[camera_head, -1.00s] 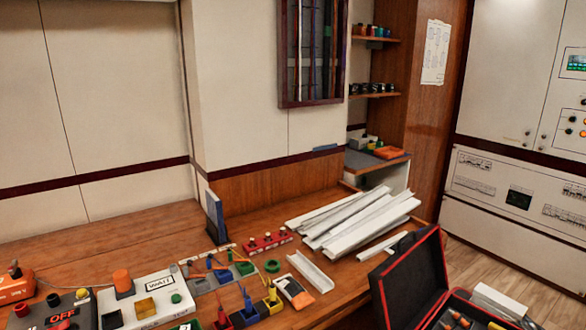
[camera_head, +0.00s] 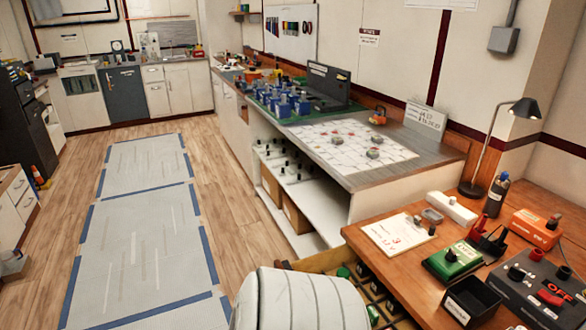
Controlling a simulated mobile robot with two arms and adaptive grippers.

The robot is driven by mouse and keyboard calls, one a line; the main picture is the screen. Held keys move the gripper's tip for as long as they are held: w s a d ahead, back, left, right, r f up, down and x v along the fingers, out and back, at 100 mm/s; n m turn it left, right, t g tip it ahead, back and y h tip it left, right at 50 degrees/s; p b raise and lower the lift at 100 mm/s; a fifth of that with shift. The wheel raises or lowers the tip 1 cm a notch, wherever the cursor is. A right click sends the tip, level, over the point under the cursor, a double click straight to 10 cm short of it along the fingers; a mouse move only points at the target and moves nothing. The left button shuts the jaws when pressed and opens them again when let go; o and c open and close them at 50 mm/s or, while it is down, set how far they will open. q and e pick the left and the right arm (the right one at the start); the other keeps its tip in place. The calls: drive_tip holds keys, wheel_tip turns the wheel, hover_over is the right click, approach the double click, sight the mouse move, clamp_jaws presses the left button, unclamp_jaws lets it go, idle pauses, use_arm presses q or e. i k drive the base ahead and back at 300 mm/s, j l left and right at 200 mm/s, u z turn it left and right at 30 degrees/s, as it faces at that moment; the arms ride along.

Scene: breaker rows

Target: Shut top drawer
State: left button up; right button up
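In the head view, an open drawer (camera_head: 318,261) with a yellowish wooden rim sticks out from under the wooden bench at the lower middle. It holds dark compartments with small green and dark items. I cannot tell from this view whether it is the top drawer. A large ribbed white rounded shape (camera_head: 300,303) at the bottom edge hides its near part; I cannot tell what this shape is. Neither of my grippers is in view.
The wooden bench (camera_head: 393,268) at the right carries a green box, a black tray and devices. A grey-topped counter (camera_head: 440,165) with open shelves stands behind it. The floor to the left, with a taped grey mat (camera_head: 140,260), is clear.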

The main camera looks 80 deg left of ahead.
sight(327, 262)
drive_tip(key=u, duration=2.6)
